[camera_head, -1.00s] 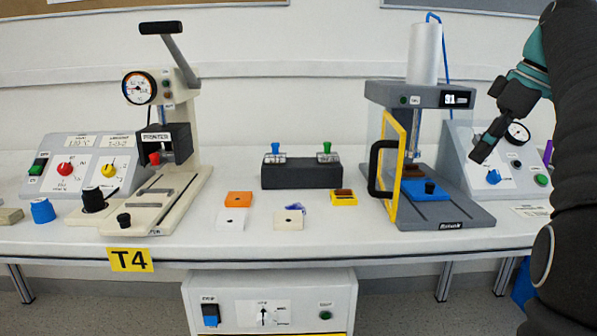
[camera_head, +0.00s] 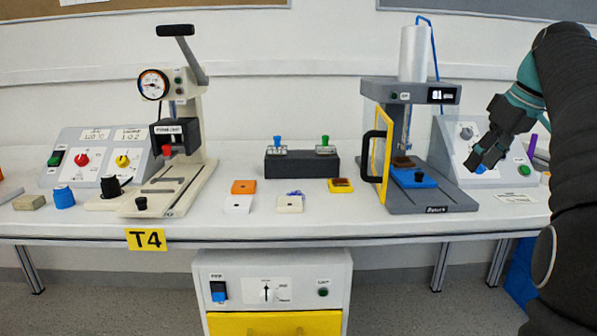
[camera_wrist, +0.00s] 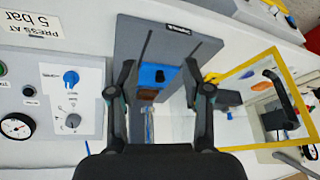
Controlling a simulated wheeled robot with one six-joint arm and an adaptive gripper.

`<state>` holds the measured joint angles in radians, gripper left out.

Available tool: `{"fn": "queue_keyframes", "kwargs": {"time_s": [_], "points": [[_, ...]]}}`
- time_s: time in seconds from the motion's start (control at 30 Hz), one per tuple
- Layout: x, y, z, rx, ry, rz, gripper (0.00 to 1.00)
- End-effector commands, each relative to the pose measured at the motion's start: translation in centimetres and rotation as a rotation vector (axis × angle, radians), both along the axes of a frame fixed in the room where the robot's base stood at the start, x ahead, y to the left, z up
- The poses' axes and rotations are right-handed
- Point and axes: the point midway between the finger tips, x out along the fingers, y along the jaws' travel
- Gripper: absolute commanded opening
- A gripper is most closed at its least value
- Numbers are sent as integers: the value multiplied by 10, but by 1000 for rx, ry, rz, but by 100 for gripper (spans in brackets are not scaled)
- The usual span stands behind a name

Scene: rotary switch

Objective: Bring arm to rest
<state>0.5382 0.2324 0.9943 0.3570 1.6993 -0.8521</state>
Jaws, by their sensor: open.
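My gripper (camera_head: 482,158) is open and empty at the right, in front of the grey control box (camera_head: 452,150). In the wrist view its two fingers (camera_wrist: 160,85) are spread apart with nothing between them. The box carries a blue knob (camera_wrist: 70,77), a grey knob (camera_wrist: 73,120) and a round gauge (camera_wrist: 17,127). In the head view my gripper hides the gauge and partly covers the blue knob. The fingers appear apart from the box, though the exact distance cannot be told.
The grey press (camera_head: 440,195) with its yellow-framed guard (camera_head: 383,145) stands just left of my gripper. A beige lever press (camera_head: 175,190) and another control box (camera_head: 75,150) stand farther left. Small blocks lie mid-table.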

Motion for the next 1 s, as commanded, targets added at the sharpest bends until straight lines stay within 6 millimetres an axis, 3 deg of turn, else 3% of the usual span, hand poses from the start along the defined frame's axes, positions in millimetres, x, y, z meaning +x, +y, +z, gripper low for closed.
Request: {"fn": "queue_keyframes", "kwargs": {"time_s": [0.27,0.47,0.77,1.0], "points": [[-1,-8,-51,31,51,-268,49],[-25,15,-97,33,74,-474,49],[-94,80,-166,9,54,-647,49],[-170,137,-225,-19,17,-637,49]]}}
